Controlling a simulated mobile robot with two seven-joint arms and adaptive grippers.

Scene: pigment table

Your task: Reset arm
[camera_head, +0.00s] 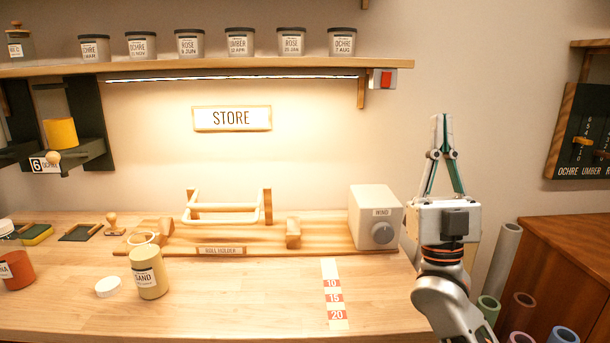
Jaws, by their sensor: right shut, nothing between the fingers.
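My left gripper is not in the view.
The wooden table (230,310) bears a roll holder (222,250), a jar labelled SAND (148,273), a white lid (108,287) and a numbered strip (334,296). A jar shelf (200,67) hangs above. Rolled tubes (503,250) stand at right beside a brown cabinet (565,255).

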